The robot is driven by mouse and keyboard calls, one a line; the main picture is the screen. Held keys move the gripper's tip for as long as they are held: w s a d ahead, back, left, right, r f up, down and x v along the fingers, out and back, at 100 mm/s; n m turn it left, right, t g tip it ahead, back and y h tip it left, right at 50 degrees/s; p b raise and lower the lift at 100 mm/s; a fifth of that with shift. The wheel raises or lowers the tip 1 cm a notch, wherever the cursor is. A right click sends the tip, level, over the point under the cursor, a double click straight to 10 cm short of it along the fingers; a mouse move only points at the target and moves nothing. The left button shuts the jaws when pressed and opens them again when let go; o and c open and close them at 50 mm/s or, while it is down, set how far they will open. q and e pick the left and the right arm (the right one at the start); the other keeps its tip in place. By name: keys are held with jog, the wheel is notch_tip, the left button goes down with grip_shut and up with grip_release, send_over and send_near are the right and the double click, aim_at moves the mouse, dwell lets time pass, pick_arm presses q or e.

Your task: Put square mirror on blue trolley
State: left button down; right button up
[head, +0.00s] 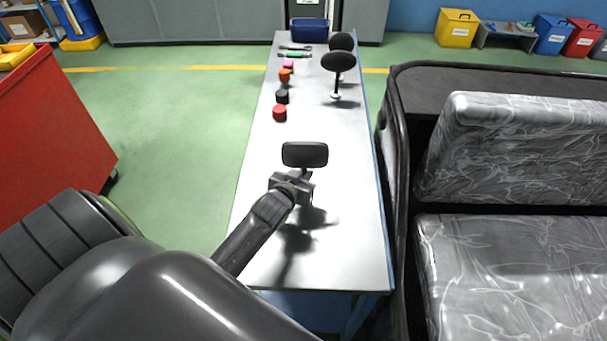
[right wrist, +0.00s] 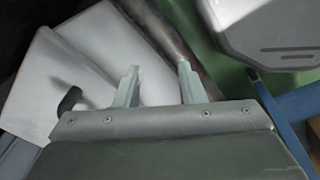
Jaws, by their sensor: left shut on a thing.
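The square mirror (head: 305,154) is a dark rounded rectangle on a short stem. My left gripper (head: 292,183) is shut on it, at the stem, and holds it above the near half of the long grey table, with a shadow on the top below. I cannot pick out a blue trolley for sure; the table (head: 335,260) has blue edges and blue legs. My right gripper (right wrist: 158,72) shows only in the right wrist view, its two fingers apart with nothing between them.
Two round black mirrors (head: 338,62) stand at the table's far right. A red cart (head: 50,140) is at left; a rickshaw seat (head: 510,270) is at right.

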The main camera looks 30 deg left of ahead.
pick_arm(q)
jog(key=c, duration=1.9)
grip_release()
jog(key=shift+f, duration=0.15)
jog(key=o, duration=0.5)
jog(key=shift+c, duration=0.2)
jog(key=shift+r, duration=0.25)
jog(key=shift+s, duration=0.3)
jog(key=v, duration=1.1)
jog(key=shift+s+b, duration=0.2)
jog(key=shift+b, duration=0.2)
jog(key=shift+r, duration=0.1)
